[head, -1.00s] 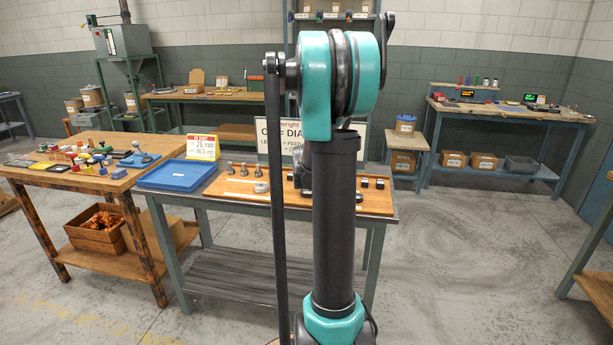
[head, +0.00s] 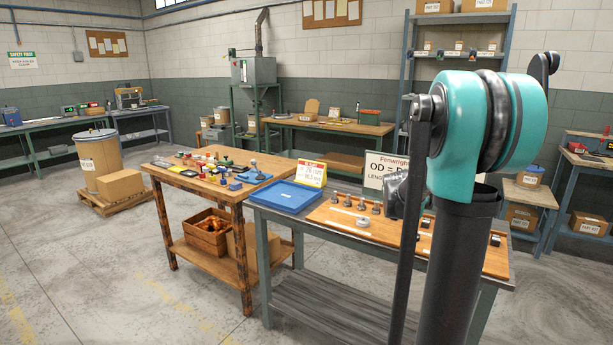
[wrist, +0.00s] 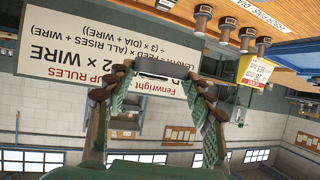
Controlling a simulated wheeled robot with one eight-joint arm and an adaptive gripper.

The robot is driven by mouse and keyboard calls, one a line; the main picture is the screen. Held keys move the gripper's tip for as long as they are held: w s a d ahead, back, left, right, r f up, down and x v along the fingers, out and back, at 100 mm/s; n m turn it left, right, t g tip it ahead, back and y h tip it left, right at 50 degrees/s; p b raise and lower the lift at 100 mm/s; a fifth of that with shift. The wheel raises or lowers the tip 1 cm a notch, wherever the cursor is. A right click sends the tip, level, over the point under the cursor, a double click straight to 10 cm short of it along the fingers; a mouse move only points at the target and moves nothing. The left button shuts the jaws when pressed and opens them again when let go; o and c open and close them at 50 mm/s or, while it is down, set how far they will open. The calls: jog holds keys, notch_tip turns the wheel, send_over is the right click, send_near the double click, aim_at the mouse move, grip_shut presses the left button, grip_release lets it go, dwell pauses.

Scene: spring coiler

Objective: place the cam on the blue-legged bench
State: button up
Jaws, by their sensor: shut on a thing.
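My gripper (wrist: 163,82) shows in the wrist view, which is upside down. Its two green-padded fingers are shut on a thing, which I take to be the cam. The cam's shape is hard to make out between the fingertips and against the pale sign behind. In the head view my own arm hides most of the gripper.
A grey-legged table (head: 290,225) in front holds a blue tray (head: 285,197), a wooden board (head: 340,217) with small metal parts, and a Fenwright sign (head: 385,170). The sign fills much of the wrist view (wrist: 70,45). A cluttered wooden bench (head: 172,180) stands left. Open floor lies at left.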

jog(key=s+a+f, duration=0.2)
jog(key=a+f, duration=0.3)
jog(key=a, duration=0.3)
jog(key=s+a+f, duration=0.3)
jog(key=a+f, duration=0.3)
jog(key=a, duration=0.2)
jog(key=shift+f+n+y, duration=0.25)
jog(key=shift+n+y, duration=0.15)
